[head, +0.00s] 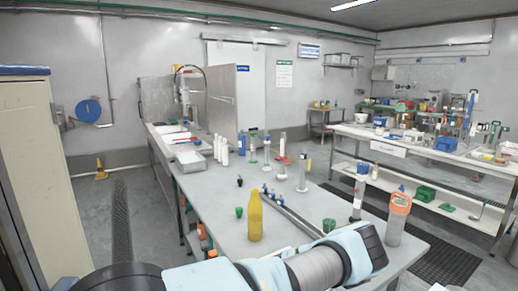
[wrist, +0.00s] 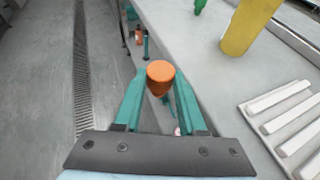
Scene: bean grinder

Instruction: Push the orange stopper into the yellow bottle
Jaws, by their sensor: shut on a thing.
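The orange stopper (wrist: 160,74) is held upright between the green fingers of my gripper (wrist: 160,88) in the wrist view. The fingers are shut on it, with its wide round top showing above them. The yellow bottle (head: 255,220) stands upright on the grey bench in the head view. In the wrist view the yellow bottle (wrist: 246,28) is at the upper right, cut off by the frame, so its mouth is hidden there. The stopper is apart from the bottle, to its left and nearer the camera, over the bench's left edge.
A white slatted rack (wrist: 282,122) lies on the bench right of my gripper. A small green object (wrist: 200,5) is beyond the bottle. A metal rail (head: 292,215) lies right of the bottle. An orange-brown bottle (wrist: 138,36) sits below bench level. Open floor lies left.

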